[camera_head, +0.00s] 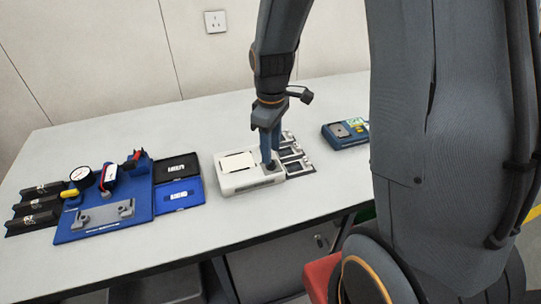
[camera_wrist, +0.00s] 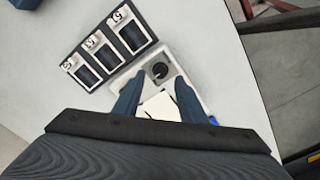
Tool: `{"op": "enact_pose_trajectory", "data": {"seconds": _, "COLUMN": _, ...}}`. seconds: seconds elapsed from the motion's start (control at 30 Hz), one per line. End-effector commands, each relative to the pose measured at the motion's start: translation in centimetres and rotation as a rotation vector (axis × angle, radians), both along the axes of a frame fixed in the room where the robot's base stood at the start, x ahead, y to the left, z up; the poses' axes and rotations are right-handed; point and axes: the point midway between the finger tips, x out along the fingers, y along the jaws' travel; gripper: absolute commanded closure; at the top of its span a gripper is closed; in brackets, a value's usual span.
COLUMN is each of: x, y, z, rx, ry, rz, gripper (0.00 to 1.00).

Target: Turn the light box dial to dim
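The light box (camera_head: 238,182) is a white case on the table, with a pale lit panel (camera_head: 238,162) on top. Its right end lies under my gripper (camera_head: 269,160), which points down there; the fingers mostly hide that end in the head view. In the wrist view the light box (camera_wrist: 205,104) shows a round black dial (camera_wrist: 160,71) on a grey plate. My gripper's two blue fingers (camera_wrist: 160,76) stand apart, one on each side of the dial in the picture. I cannot tell whether they touch it. The dial's setting is too small to read.
A dark rack with several slots (camera_wrist: 105,45) lies close beside the light box. A blue device (camera_head: 345,134) stands further right. Left are black and blue cases (camera_head: 178,194) and a blue board (camera_head: 80,232) with a gauge and tools. The table front (camera_head: 215,235) is clear.

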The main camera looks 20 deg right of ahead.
Motion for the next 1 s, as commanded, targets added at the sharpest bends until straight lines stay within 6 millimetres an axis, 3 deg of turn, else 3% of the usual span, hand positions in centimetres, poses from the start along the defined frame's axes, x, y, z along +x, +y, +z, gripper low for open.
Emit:
{"op": "enact_pose_trajectory", "data": {"seconds": 0.2, "x": 0.2, "y": 0.0, "z": 3.0, "rx": 0.0, "ry": -0.004, "rz": 0.001, "gripper": 0.62}}
{"op": "enact_pose_trajectory", "data": {"seconds": 0.4, "x": 0.1, "y": 0.0, "z": 4.4, "rx": 0.0, "ry": -0.001, "rz": 0.001, "gripper": 0.62}}
{"op": "enact_pose_trajectory", "data": {"seconds": 0.87, "x": 0.0, "y": 0.0, "z": 4.5, "rx": 0.0, "ry": 0.0, "rz": 0.0, "gripper": 0.62}}
{"op": "enact_pose_trajectory", "data": {"seconds": 1.0, "x": -1.0, "y": 0.0, "z": 4.2, "rx": 0.0, "ry": -0.013, "rz": -0.077, "gripper": 0.62}}
